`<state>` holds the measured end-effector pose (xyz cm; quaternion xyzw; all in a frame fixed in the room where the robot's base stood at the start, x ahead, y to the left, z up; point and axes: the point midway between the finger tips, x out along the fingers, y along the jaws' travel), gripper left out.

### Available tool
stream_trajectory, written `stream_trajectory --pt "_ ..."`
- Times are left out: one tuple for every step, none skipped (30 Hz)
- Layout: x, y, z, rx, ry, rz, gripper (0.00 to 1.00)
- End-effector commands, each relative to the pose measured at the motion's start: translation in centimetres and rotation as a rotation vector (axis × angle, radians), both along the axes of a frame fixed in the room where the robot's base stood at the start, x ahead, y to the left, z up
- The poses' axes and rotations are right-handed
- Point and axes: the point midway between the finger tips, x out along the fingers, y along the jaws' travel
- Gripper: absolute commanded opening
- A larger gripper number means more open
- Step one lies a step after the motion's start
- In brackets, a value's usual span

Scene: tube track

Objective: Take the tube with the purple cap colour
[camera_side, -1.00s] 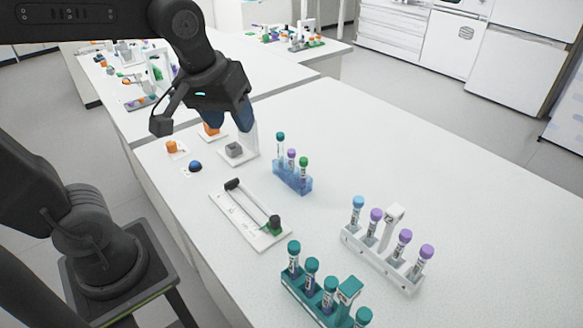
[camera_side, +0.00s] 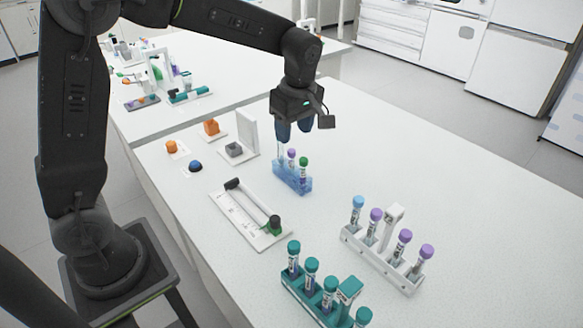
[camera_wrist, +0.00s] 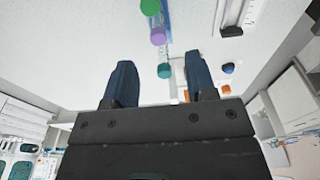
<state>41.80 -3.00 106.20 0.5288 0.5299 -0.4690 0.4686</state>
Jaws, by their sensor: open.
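A small blue rack (camera_side: 293,180) stands mid-table and holds three tubes in a row. The middle one is the purple-capped tube (camera_side: 291,155). The green-capped tube (camera_side: 303,164) is to its right. My gripper (camera_side: 294,138) is open, pointing down just above and behind this rack, and hides the teal cap of the third tube. In the wrist view, the purple cap (camera_wrist: 158,36) lies ahead of the fingers, between the green cap (camera_wrist: 150,7) and the teal cap (camera_wrist: 164,71). The teal cap is nearest the gap between the open fingers (camera_wrist: 157,82). Nothing is held.
A white rack (camera_side: 382,258) at right holds a light-blue-capped tube and three purple-capped ones. A teal rack (camera_side: 318,301) with teal-capped tubes stands in front. A white plate with a black-ended bar (camera_side: 250,215) lies left of the blue rack.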

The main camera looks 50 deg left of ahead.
Motion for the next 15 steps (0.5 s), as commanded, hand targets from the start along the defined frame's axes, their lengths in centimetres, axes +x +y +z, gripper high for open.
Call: stream_trajectory --pt "0.0 0.1 -0.9 0.000 0.002 0.000 0.51" --pt "0.0 0.2 -1.3 0.000 0.003 0.000 0.51" --pt "0.0 0.2 -1.8 0.000 0.002 0.000 0.51" --pt "0.0 0.3 -2.1 0.000 0.002 0.000 0.51" --pt "0.0 0.3 -2.3 0.000 0.002 0.000 0.51" --pt "0.0 0.3 -2.5 0.000 0.000 0.000 0.51" --pt "0.0 0.4 -2.6 0.000 -0.001 0.000 0.51" --pt "0.0 0.4 -2.7 0.000 -0.001 0.000 0.51" --pt "0.0 0.4 -3.0 0.000 0.000 0.000 0.51" --pt "0.0 0.5 -3.3 0.000 0.001 0.000 0.51" --pt "0.0 0.5 -3.7 0.000 0.002 0.000 0.51" --pt "0.1 0.6 -4.3 0.000 0.003 0.000 0.51" --pt "0.1 0.7 -4.8 0.000 0.004 0.000 0.51" --pt "0.1 0.8 -5.2 0.000 0.003 0.000 0.51" --pt "0.2 0.9 -5.8 0.000 0.003 0.000 0.51"
